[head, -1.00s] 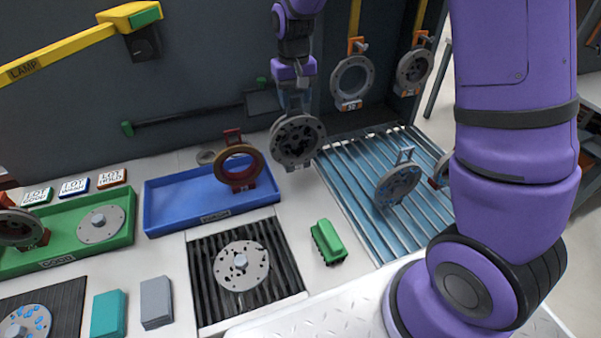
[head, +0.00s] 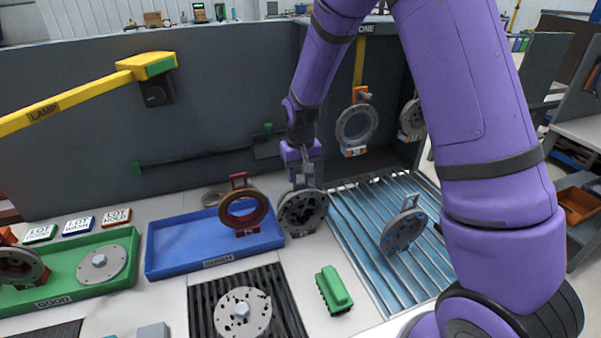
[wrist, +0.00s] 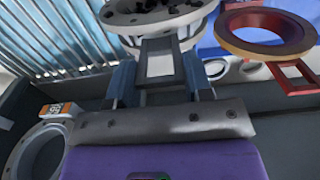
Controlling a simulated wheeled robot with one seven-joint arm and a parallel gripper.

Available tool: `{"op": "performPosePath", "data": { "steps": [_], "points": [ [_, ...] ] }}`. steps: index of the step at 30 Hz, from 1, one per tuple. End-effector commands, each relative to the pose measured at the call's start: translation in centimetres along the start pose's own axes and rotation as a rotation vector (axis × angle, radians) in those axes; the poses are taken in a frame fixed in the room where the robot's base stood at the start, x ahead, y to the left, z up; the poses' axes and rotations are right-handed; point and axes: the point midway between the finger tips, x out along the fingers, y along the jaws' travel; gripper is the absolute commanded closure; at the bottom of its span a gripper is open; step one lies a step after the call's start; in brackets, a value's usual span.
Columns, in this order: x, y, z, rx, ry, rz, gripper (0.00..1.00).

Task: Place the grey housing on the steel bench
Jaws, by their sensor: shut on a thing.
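The grey housing (head: 303,212) is a round, flanged ring with dark holes in its face. It hangs upright below my gripper (head: 304,172), which is shut on the bracket at its top. The housing is over the pale bench top (head: 302,262), between the blue tray and the slatted rack. I cannot tell whether its lower edge touches the bench.
The blue tray (head: 165,262) with a red-brown ring (head: 243,210) stands close left. The slatted rack (head: 350,215) with another grey housing (head: 403,230) is at right. A green block (head: 333,290) lies in front. A ring housing (head: 356,125) hangs behind.

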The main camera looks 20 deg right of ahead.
Motion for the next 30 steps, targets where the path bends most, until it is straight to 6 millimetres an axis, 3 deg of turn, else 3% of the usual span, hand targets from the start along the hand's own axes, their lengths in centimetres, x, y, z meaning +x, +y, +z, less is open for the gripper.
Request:
{"op": "performPosePath", "data": {
  "steps": [5,6,9,20,23,30],
  "points": [
    [0.2,0.0,0.0,0.000,0.000,0.000,1.00],
    [0.3,0.0,0.0,0.000,0.000,0.000,0.51],
    [0.3,0.0,0.0,0.000,0.000,0.000,0.28],
    [-0.1,0.0,0.0,0.000,0.001,0.000,0.28],
    [-1.2,0.0,-0.1,0.000,0.003,0.000,0.28],
    [-5.9,0.0,-0.1,-0.001,0.005,0.000,0.28]
  ]
}}
